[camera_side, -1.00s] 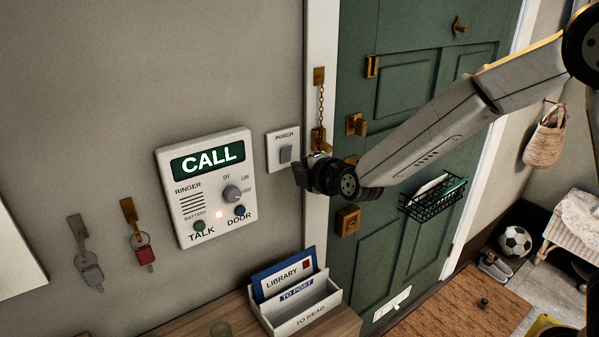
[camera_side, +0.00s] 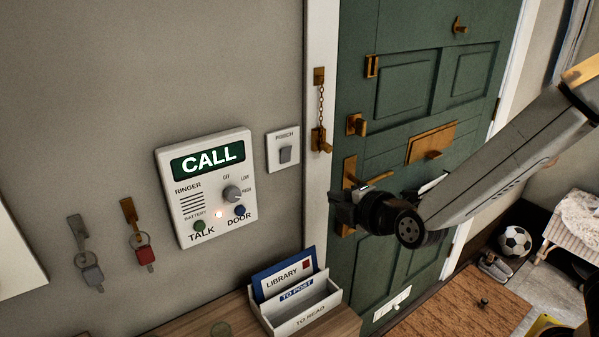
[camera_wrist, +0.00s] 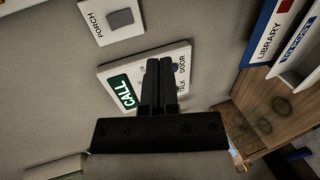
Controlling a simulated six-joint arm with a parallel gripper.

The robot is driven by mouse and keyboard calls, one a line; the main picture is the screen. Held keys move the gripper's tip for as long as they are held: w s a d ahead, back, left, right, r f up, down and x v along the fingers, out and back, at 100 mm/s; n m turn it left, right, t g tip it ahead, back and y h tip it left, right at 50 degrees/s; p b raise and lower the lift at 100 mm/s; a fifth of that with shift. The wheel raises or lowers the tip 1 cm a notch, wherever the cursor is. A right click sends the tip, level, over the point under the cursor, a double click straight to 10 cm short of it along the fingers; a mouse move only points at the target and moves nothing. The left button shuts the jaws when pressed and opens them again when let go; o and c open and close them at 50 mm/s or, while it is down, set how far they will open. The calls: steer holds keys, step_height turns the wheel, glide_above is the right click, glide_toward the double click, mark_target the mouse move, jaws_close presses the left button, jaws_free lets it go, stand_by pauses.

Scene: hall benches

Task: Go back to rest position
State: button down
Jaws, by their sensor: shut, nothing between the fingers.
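My gripper (camera_side: 340,206) is in front of the green door (camera_side: 405,85) in the side view, near the brass lever handle, and part of the lock is hidden behind it. In the wrist view my gripper (camera_wrist: 158,66) has its two dark fingers together with nothing between them. They cover part of the white intercom panel (camera_wrist: 111,73) with its green CALL sign. The same intercom panel (camera_side: 247,205) is on the wall to the left in the side view, clear of my gripper.
The porch switch (camera_side: 285,149) is on the wall beside the door frame. A letter rack (camera_side: 320,316) stands on a wooden shelf (camera_side: 232,311) below. Two key sets hang at left. A door chain (camera_side: 321,103) hangs on the frame. A ball (camera_side: 514,241) lies on the floor.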

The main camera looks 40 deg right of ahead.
steer(key=shift+s, duration=0.25)
steer(key=shift+f, duration=0.1)
steer(key=s+d+f+m+g, duration=1)
steer(key=s+m+g, duration=0.2)
steer(key=m, duration=0.6)
steer(key=shift+s+d, duration=0.35)
